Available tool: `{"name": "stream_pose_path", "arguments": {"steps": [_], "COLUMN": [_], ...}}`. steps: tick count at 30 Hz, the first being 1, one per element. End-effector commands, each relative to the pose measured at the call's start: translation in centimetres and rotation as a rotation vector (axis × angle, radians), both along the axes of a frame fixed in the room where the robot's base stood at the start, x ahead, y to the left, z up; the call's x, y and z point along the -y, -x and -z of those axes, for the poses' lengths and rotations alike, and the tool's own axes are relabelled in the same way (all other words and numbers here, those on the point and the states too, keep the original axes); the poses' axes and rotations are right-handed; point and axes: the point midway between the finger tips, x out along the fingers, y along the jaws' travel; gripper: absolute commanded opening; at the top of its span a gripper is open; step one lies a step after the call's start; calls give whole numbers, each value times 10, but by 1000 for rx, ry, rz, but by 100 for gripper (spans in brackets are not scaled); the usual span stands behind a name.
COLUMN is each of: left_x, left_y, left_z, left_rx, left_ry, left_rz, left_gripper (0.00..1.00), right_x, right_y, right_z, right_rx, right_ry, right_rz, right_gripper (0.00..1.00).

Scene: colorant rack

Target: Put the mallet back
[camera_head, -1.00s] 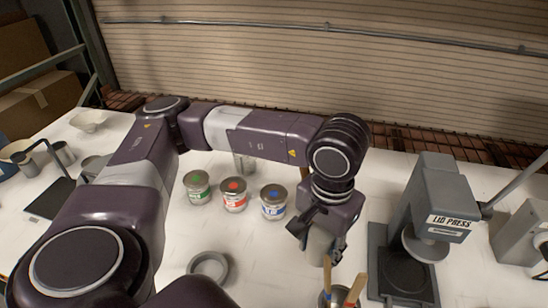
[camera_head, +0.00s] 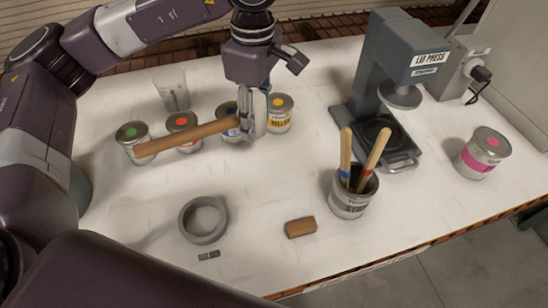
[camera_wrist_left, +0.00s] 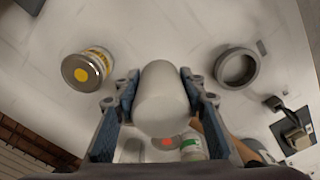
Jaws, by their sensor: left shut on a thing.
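My left gripper (camera_head: 254,122) is shut on the mallet and holds it in front of the row of cans. The mallet's wooden handle (camera_head: 188,135) points left in the head view, passing in front of the red and blue cans. Its pale grey head (camera_wrist_left: 162,98) sits between the two fingers in the left wrist view, with part of the handle (camera_wrist_left: 213,135) behind it. A grey ring (camera_head: 186,222) lies on the table below the handle in the picture, apart from the mallet; it also shows in the left wrist view (camera_wrist_left: 222,68). My right gripper is not in view.
Green (camera_head: 132,146), red (camera_head: 182,122), blue (camera_head: 228,108) and yellow (camera_head: 280,122) cans stand behind. A can with sticks (camera_head: 349,203), lid press (camera_head: 362,75), pink can (camera_head: 478,160) and brown block (camera_head: 300,228) are to the right. The table's middle is clear.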

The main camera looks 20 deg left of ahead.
Motion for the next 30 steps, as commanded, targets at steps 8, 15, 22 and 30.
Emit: {"name": "stream_pose_path", "arguments": {"steps": [8,15,22,30], "left_x": [11,21,25,26], "left_y": [-28,-42,-47,-47], "left_z": [-33,-61,-76,-44], "left_rx": [7,-2,-9,-17], "left_ry": [12,18,16,12], "left_rz": [-639,-1136,-1396,-1441], "left_gripper": [5,5,5,5], "right_x": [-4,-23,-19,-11], "right_y": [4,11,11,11], "right_z": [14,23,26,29], "right_rx": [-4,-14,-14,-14], "right_ry": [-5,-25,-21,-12], "right_rz": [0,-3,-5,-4], "right_gripper": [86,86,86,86]}}
